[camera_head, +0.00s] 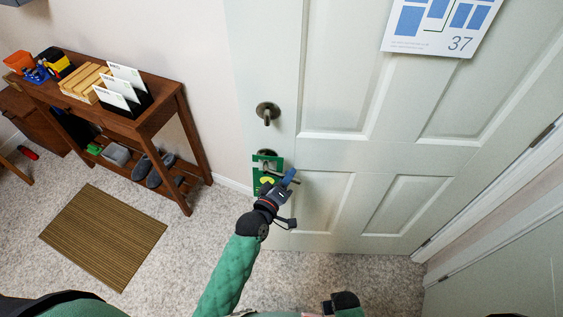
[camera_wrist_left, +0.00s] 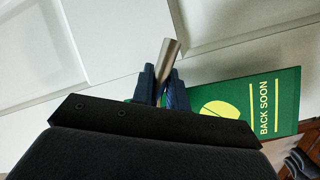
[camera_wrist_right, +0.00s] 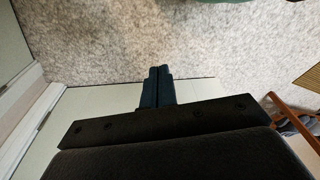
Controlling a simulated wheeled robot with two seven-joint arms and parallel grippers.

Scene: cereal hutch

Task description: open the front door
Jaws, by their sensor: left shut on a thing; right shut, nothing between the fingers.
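The pale front door (camera_head: 345,150) has a panelled face and looks closed against its left edge. A dark turn piece (camera_head: 267,113) sits above the lever handle (camera_head: 267,154). A green sign (camera_head: 258,188) hangs at the handle; in the left wrist view the sign (camera_wrist_left: 240,105) reads "BACK SOON". My left gripper (camera_head: 291,178) is at the handle, its fingers shut on the metal lever (camera_wrist_left: 168,55), whose end sticks out beyond the fingertips. The fingers hide part of the lever. My right gripper (camera_wrist_right: 159,72) is shut and empty above the carpet, low near the door.
A wooden console table (camera_head: 150,122) with a letter rack (camera_head: 122,92) and shoes (camera_head: 157,168) stands along the wall left of the door. A brown striped mat (camera_head: 104,235) lies on the carpet. Hinges (camera_head: 543,135) are on the door's right side. Carpet in front is clear.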

